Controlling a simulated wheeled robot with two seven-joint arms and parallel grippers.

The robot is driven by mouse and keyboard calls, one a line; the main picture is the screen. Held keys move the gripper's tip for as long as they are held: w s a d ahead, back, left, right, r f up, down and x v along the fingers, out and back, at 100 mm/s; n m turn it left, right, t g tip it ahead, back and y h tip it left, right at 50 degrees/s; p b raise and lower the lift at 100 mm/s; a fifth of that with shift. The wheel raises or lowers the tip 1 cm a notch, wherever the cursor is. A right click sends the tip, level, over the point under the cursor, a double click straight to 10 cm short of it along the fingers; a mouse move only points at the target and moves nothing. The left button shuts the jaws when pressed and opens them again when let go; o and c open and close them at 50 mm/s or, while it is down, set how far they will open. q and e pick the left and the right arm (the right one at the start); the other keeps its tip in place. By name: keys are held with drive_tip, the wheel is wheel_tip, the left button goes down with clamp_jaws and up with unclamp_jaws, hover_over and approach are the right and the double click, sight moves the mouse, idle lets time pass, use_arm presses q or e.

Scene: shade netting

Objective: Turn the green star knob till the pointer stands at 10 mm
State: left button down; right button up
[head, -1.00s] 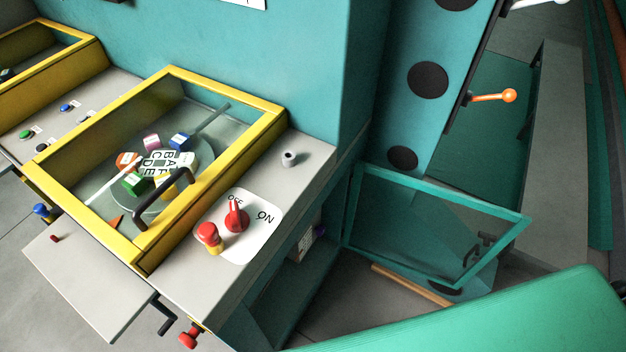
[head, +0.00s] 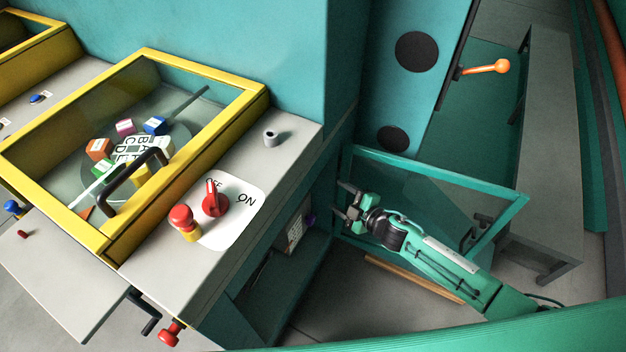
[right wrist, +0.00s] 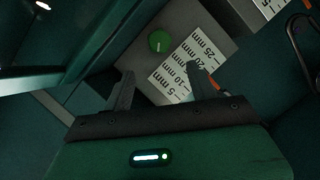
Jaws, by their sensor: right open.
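The green knob (right wrist: 158,41) shows in the right wrist view on a grey block, beyond my fingertips; it looks round and dark, and its star shape cannot be made out. Beside it lies a white scale plate (right wrist: 168,72) marked from 5 mm to 25 mm, partly covered by a finger. A small orange-red piece (right wrist: 215,87) peeks out behind that finger; I cannot tell whether it is the pointer or what it reads. My right gripper (right wrist: 159,80) is open and empty, short of the knob. In the head view it (head: 346,204) is at the cabinet opening. My left gripper is out of view.
An open teal-framed glass door (head: 433,175) stands right beside my right arm. The grey counter (head: 285,150) carries a red switch (head: 215,200) and a yellow-framed glass lid (head: 60,216). A second white label (right wrist: 268,8) shows at the top of the wrist view.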

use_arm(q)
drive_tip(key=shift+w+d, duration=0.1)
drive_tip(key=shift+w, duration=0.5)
use_arm(e)
drive_tip(key=x, duration=1.2)
drive_tip(key=shift+a, duration=0.1)
